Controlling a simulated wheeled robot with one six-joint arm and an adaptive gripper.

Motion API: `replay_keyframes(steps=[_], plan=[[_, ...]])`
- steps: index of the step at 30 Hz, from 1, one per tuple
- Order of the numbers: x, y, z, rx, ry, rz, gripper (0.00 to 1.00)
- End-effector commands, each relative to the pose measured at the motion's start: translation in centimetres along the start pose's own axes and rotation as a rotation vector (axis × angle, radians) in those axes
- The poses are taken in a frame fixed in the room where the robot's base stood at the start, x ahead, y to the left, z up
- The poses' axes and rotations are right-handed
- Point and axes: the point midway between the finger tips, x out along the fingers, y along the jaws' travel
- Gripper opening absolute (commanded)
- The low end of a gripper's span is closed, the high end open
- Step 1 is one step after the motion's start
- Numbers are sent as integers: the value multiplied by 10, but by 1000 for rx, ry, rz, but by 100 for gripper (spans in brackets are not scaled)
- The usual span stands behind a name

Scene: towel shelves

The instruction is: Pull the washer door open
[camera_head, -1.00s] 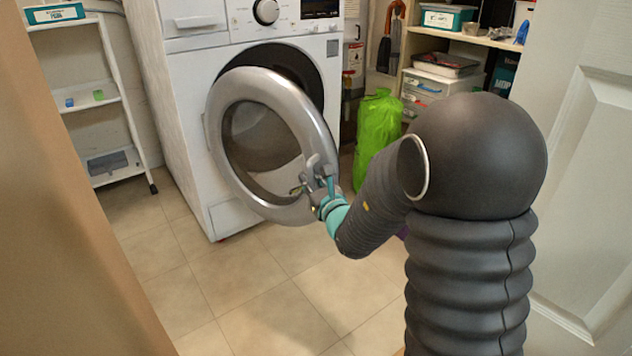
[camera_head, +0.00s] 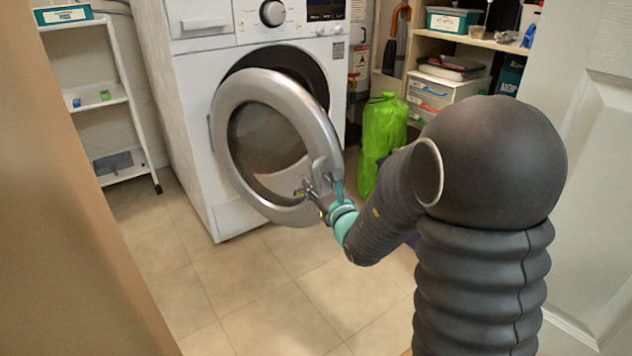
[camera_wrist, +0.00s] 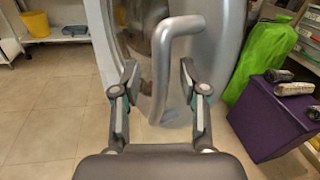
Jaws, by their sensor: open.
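The white washer (camera_head: 190,120) stands at the back left. Its round grey door (camera_head: 232,165) is swung partly open on its left side, and the dark drum opening shows behind it. My gripper (camera_head: 320,192) is at the door's lower right edge, by the handle. In the wrist view, the grey bar handle (camera_wrist: 160,85) runs down between the two spread fingers of my gripper (camera_wrist: 160,82). The fingers are open, one on each side of the bar. I cannot tell whether either finger touches it.
A green bag (camera_head: 383,130) stands right of the washer, and a purple box (camera_wrist: 268,122) shows in the wrist view. Shelves (camera_head: 130,95) stand at the far left and more (camera_head: 455,40) at the back right. A white door panel (camera_head: 605,150) is at the right. Floor (camera_head: 250,290) in front is clear.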

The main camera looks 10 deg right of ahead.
Motion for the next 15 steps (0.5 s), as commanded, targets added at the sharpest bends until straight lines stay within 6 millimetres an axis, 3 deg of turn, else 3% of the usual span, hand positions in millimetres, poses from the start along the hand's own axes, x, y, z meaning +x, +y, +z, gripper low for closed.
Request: replay_keyframes(steps=[9,15], plan=[[-48,0,0,0,0,0,43],[-60,0,0,-1,0,1,43]])
